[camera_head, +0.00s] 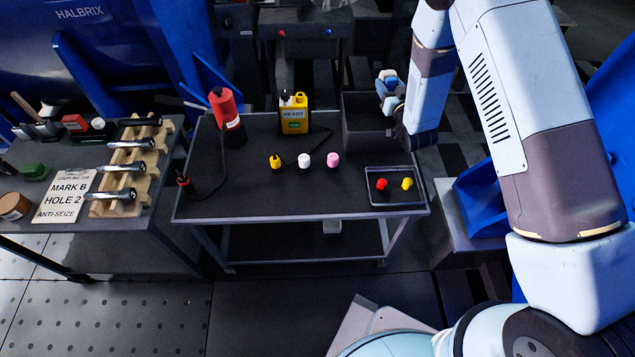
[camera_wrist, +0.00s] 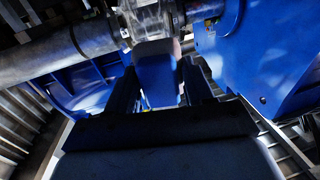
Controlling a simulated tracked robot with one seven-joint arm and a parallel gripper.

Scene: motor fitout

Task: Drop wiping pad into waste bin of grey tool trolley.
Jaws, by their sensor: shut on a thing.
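The wiping pad (camera_wrist: 157,78) is a blue block between the two dark fingers of my gripper (camera_wrist: 158,95) in the wrist view. In the head view my gripper (camera_head: 391,97) is small and partly hidden by my arm, with a bit of blue at its end. The grey tool trolley (camera_head: 265,205) stands in the middle. An open dark grey box, which looks like the waste bin (camera_head: 366,145), is at its back right corner. My gripper appears over or just behind the bin's right side; the exact height is unclear. The bin's inside is mostly dark.
A bench with a wooden rack (camera_head: 130,165) stands left. Blue machinery and a grey shaft (camera_wrist: 70,55) lie ahead in the wrist view.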

